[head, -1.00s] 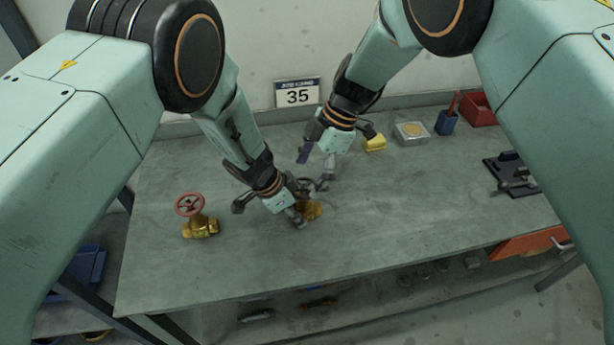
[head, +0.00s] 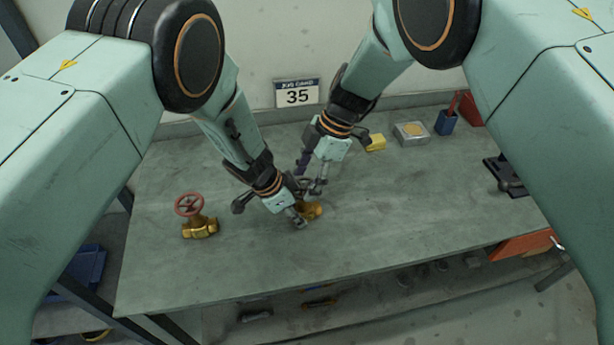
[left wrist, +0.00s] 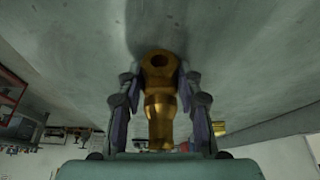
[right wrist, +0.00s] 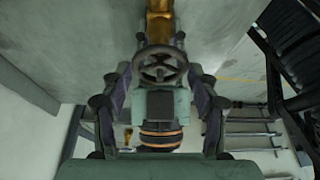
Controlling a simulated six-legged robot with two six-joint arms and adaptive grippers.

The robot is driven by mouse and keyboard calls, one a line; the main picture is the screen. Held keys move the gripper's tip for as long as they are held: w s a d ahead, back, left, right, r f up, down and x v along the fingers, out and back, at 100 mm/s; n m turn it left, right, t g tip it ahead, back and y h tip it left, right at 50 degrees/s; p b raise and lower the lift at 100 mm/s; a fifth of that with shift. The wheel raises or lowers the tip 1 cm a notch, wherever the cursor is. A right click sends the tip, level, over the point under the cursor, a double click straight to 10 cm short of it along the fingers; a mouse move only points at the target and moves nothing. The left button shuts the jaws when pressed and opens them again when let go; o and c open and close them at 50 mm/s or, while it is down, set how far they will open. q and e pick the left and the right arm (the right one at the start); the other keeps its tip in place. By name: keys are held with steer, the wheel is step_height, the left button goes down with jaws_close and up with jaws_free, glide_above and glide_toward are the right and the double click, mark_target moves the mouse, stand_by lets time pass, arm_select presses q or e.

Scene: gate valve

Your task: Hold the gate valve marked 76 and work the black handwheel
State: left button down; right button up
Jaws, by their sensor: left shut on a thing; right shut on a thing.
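The brass gate valve (head: 313,211) with the black handwheel (right wrist: 160,71) sits on the bench, partly hidden by my grippers in the head view. I cannot read a number on it. My left gripper (head: 297,215) is shut on the brass body; in the left wrist view the body (left wrist: 160,100) stands between its two fingers. My right gripper (head: 318,188) is shut on the handwheel from above and behind. In the right wrist view the wheel's rim lies between its two fingers, and the brass body shows beyond it.
Another brass valve (head: 200,227) with a red handwheel (head: 189,205) stands apart at the left. A yellow block (head: 375,142), a clear box (head: 411,133), a blue cup (head: 446,122) and a dark fixture (head: 505,174) are at the back right. The front of the bench is clear.

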steer(key=shift+w, duration=0.1)
steer(key=shift+c, duration=1.1)
steer(key=shift+m+t, duration=0.7)
steer(key=shift+m, duration=0.9)
steer(key=o, duration=0.9)
steer(key=shift+c, duration=0.2)
steer(key=shift+o, duration=1.4)
steer(key=shift+r, duration=0.1)
